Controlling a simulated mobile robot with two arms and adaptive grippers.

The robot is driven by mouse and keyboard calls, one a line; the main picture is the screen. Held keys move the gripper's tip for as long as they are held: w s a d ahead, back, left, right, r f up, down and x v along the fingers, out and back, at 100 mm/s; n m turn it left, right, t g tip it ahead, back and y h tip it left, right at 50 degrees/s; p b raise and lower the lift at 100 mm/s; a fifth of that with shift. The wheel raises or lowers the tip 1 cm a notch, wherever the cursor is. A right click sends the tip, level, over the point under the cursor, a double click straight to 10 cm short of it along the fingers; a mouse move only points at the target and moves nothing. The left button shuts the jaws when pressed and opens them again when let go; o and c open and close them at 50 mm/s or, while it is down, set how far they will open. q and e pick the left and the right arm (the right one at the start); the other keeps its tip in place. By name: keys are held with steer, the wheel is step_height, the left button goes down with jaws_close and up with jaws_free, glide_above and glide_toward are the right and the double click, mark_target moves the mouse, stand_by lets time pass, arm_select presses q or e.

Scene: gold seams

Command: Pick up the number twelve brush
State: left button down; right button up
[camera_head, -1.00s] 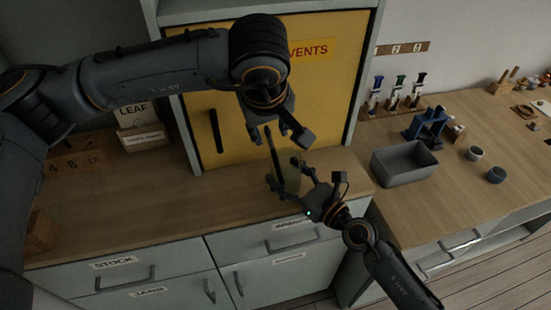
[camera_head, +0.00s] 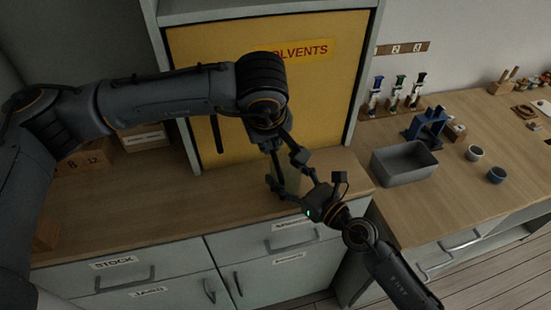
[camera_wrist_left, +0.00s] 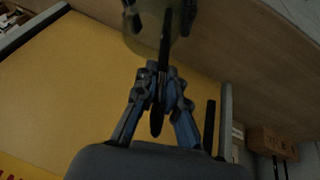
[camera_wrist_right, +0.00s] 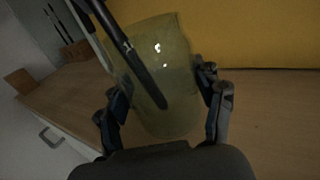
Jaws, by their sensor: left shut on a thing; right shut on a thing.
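A dark, slim brush shows in the right wrist view (camera_wrist_right: 143,70), with a thin metal band; I cannot read a number on it. Its handle is between the fingers of my left gripper (camera_wrist_left: 160,88), which is shut on it. My left gripper is just above the jar in the head view (camera_head: 284,152). My right gripper (camera_wrist_right: 160,100) is shut around an olive, see-through jar (camera_wrist_right: 178,115). The jar shows partly in the head view (camera_head: 290,180), between the two grippers. The brush's lower end overlaps the jar; the exact depth is unclear.
A yellow solvents cabinet (camera_head: 220,60) stands close behind. Numbered wooden blocks (camera_head: 97,158) are at the left, partly behind my left arm. A grey bin (camera_head: 404,168) and two small cups (camera_head: 475,153) are on the right bench. The wooden counter (camera_head: 150,215) is clear in front.

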arm_select(q)
steer(key=shift+r, duration=0.1)
step_height(320, 180, up, 18)
stand_by(0.5)
arm_select(e)
steer(key=o, duration=1.4)
